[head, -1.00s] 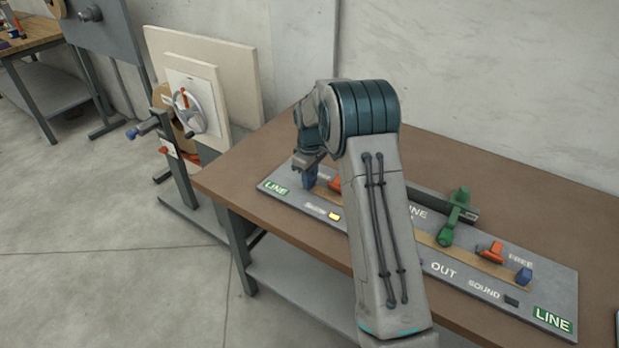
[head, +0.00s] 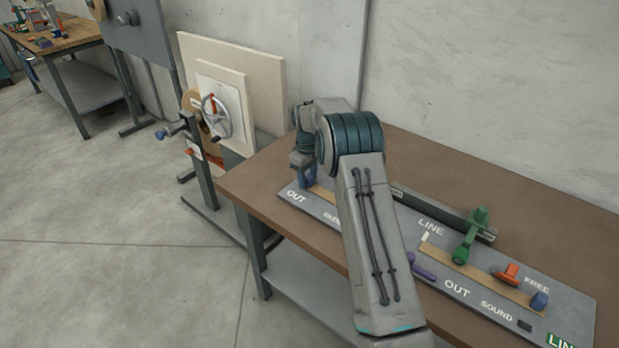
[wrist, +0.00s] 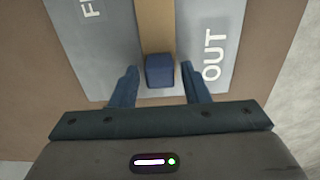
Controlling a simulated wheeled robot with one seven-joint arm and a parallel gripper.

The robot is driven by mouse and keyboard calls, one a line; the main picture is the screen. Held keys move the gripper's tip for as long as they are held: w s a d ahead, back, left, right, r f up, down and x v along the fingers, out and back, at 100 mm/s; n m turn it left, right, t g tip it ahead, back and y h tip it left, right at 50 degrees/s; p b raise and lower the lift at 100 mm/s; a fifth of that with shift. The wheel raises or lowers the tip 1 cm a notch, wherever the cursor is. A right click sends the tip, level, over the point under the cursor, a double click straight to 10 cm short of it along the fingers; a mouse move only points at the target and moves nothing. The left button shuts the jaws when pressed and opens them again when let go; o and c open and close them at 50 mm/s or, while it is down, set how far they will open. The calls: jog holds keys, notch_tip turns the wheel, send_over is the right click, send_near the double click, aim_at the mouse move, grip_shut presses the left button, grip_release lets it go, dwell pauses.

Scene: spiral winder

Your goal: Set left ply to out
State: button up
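The left ply's blue block (wrist: 159,70) sits at the end of a tan strip (wrist: 156,25) in the wrist view, with OUT printed on its right side and a partly cut-off label on its left. My gripper (wrist: 159,86) is open around the block, with a small gap on each side. In the head view my gripper (head: 303,172) is over the left end of the grey panel (head: 322,208). The left end label (head: 296,197) there reads OUT in white. My arm hides the panel's middle left part.
On the panel's right are a green lever (head: 470,235), an orange piece (head: 508,273), a blue block (head: 539,300) and a purple piece (head: 423,270). A handwheel stand (head: 215,118) is left of the brown table (head: 240,183). The floor at left is clear.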

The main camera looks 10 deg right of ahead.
dwell(0.3)
notch_tip(320, 180, up, 14)
jog(key=shift+f, duration=0.15)
jog(key=shift+a, duration=0.1)
dwell(0.4)
jog(key=s+r+m+t, duration=0.15)
jog(key=s+r, duration=0.35)
jog(key=s, duration=0.5)
jog(key=s+r+m, duration=0.3)
jog(key=s+r, duration=0.2)
jog(key=s, duration=0.5)
jog(key=s+f+m, duration=0.2)
jog(key=s+f, duration=0.1)
jog(key=s, duration=0.8)
jog(key=s+f+m+t, duration=0.1)
jog(key=s+f, duration=0.2)
jog(key=s, duration=0.8)
jog(key=shift+d+m, duration=0.25)
jog(key=shift+m, duration=0.1)
jog(key=shift+c, duration=0.4)
